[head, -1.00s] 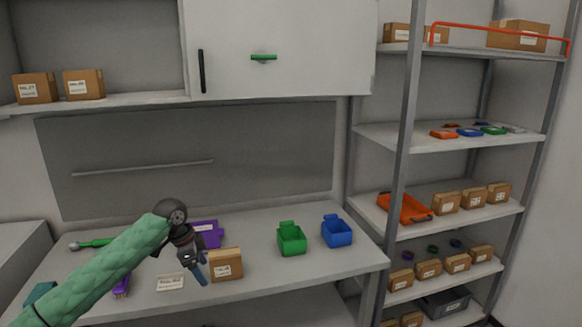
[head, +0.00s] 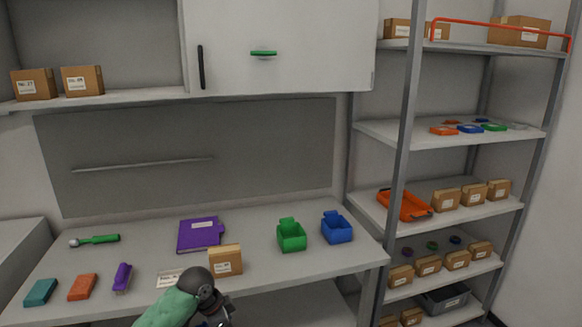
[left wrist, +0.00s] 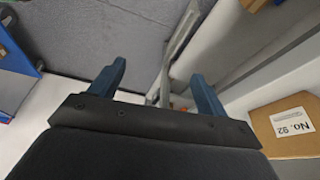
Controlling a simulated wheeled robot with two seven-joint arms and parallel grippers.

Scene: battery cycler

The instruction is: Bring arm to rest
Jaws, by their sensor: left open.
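My left arm, in a green sleeve, comes in at the bottom of the head view with its dark wrist (head: 203,288) in front of the bench's front edge. In the left wrist view my left gripper (left wrist: 158,85) shows two blue fingers spread apart with nothing between them. In the head view its fingertips are mostly cut off by the lower edge. A cardboard box (head: 226,261) stands on the bench (head: 262,233) just behind the wrist. My right gripper is in neither view.
A shelf rack (head: 398,160) stands at right.

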